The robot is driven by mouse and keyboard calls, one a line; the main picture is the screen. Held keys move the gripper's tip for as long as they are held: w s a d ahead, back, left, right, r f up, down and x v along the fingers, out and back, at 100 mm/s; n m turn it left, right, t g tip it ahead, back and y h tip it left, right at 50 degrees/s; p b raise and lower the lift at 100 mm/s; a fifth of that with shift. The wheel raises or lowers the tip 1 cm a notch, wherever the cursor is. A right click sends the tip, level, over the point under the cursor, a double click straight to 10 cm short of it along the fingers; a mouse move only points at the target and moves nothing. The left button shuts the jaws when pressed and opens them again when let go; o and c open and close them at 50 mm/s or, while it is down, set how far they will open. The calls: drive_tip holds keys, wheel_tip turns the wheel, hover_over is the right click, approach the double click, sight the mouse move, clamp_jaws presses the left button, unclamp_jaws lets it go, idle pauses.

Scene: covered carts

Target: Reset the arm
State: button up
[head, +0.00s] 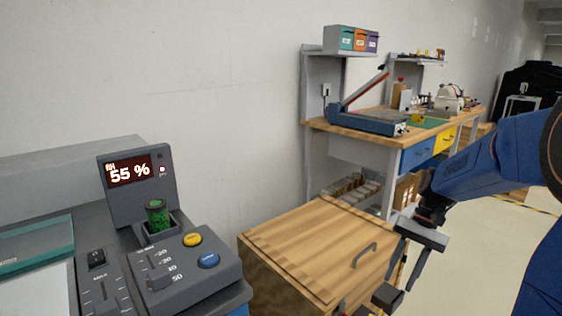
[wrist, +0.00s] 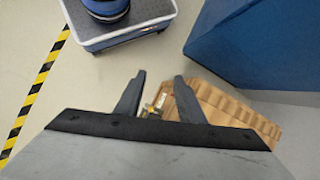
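My gripper (head: 407,272) hangs at the right of the head view, fingers pointing down, near the right side of the wooden lid. In the wrist view my gripper (wrist: 158,90) has its two fingers spread apart with nothing held between them. My blue arm comes in from the right edge of the head view.
A wooden lid (head: 310,245) with a handle (head: 364,255) covers a cart at centre. Left stands a grey console (head: 185,270) with a "55 %" display (head: 130,169) and a green-filled container (head: 157,216). A workbench (head: 345,131) stands behind. Striped tape (wrist: 38,90) crosses open floor.

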drive_tip(key=s+a+r+n+t+h, duration=0.1)
drive_tip(key=s+t, duration=0.3)
drive_tip(key=s, duration=0.5)
drive_tip(key=s+a+r+n+t+h, duration=0.1)
drive_tip(key=s+r+n+t+h, duration=0.2)
drive_tip(key=s, duration=0.6)
drive_tip(key=shift+s+a+r+n+t+h, duration=0.3)
drive_tip(key=shift+s+a+r+n+t, duration=0.15)
drive_tip(key=shift+n+t, duration=0.3)
